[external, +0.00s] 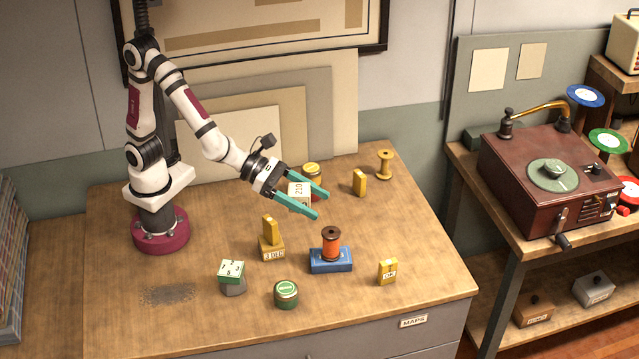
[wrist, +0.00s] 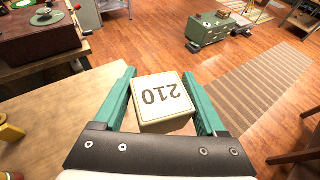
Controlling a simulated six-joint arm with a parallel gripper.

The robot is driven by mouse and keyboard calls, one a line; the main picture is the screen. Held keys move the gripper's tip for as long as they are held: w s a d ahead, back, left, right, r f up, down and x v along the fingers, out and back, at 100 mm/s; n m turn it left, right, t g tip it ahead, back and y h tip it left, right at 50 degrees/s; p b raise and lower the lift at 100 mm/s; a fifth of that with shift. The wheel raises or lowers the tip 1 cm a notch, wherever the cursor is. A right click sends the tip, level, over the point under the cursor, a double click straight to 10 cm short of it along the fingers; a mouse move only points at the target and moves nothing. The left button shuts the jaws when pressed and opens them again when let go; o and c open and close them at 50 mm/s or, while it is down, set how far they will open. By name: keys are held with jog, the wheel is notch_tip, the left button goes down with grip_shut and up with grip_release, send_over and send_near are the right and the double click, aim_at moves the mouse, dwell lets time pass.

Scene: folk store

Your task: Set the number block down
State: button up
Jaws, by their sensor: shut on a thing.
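The number block is a white block (external: 299,189) marked 210. In the wrist view the block (wrist: 162,98) sits between the teal fingers with its number face showing upside down. My gripper (external: 315,204) is shut on it. In the external view the block is held over the back middle of the wooden table (external: 130,325). I cannot tell exactly how high it is above the tabletop.
Near the block stand a yellow-lidded jar (external: 312,170), a yellow block (external: 360,182) and an empty spool (external: 384,164). Forward are a yellow block on a 3 DEG base (external: 271,247), an orange spool (external: 331,244) on a blue block (external: 330,264), a green-topped block (external: 231,270), a green tin (external: 286,293) and an OK block (external: 387,271).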

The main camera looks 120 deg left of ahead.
jog(key=w+a+f+n+y, duration=0.2)
jog(key=w+a+f, duration=0.2)
jog(key=w+a, duration=0.3)
jog(key=n+g+y, duration=0.4)
jog(key=n+y, duration=0.1)
send_over(413, 211)
notch_tip(413, 211, down, 22)
jog(key=shift+f, duration=0.1)
notch_tip(413, 211, down, 3)
jog(key=shift+f, duration=0.45)
